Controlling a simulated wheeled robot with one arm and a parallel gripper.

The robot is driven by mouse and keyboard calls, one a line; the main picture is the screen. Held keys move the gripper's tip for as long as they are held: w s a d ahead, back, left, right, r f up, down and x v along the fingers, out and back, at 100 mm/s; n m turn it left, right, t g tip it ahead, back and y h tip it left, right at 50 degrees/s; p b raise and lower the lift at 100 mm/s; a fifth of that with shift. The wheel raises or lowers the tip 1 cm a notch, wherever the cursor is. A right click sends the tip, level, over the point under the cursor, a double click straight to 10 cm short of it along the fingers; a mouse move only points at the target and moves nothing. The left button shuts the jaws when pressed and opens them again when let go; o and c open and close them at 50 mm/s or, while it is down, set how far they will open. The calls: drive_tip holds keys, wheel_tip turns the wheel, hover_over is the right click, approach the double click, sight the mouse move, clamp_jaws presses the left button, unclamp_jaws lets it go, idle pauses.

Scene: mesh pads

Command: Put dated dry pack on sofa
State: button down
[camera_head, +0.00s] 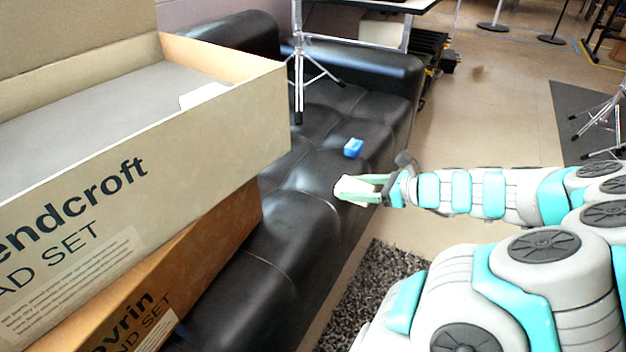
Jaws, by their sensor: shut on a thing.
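My gripper (366,188) is at the end of my arm, over the right part of the black sofa (270,245). Its pale green fingers are shut on a small whitish pack (352,190), which shows at the fingertips. The pack is partly hidden by the fingers, and I cannot read any date on it. I cannot tell whether the pack touches the seat or hangs just above it. A small blue pack (353,147) lies on the sofa seat, a little beyond my gripper and apart from it.
A large open cardboard box (150,135) sits on a brown box (200,255) at the left, hiding part of the sofa. A metal stand (298,70) rises at the sofa's far end. A dark shaggy rug (375,285) lies in front. Clear floor (490,110) spreads to the right.

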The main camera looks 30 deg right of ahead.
drive_tip(key=shift+s+a+f, duration=0.1)
drive_tip(key=shift+s+a, duration=0.1)
drive_tip(key=shift+s, duration=0.1)
drive_tip(key=b, duration=0.1)
hover_over(330, 175)
drive_tip(key=shift+f, duration=0.7)
wheel_tip(330, 175, down, 4)
drive_tip(key=shift+w+r+b, duration=0.1)
drive_tip(key=shift+r+b, duration=0.1)
drive_tip(key=shift+b, duration=0.2)
drive_tip(key=shift+c, duration=0.2)
unclamp_jaws()
drive_tip(key=shift+f, duration=0.1)
drive_tip(key=p+v, duration=0.1)
drive_tip(key=v, duration=1.1)
drive_tip(key=shift+r, duration=0.2)
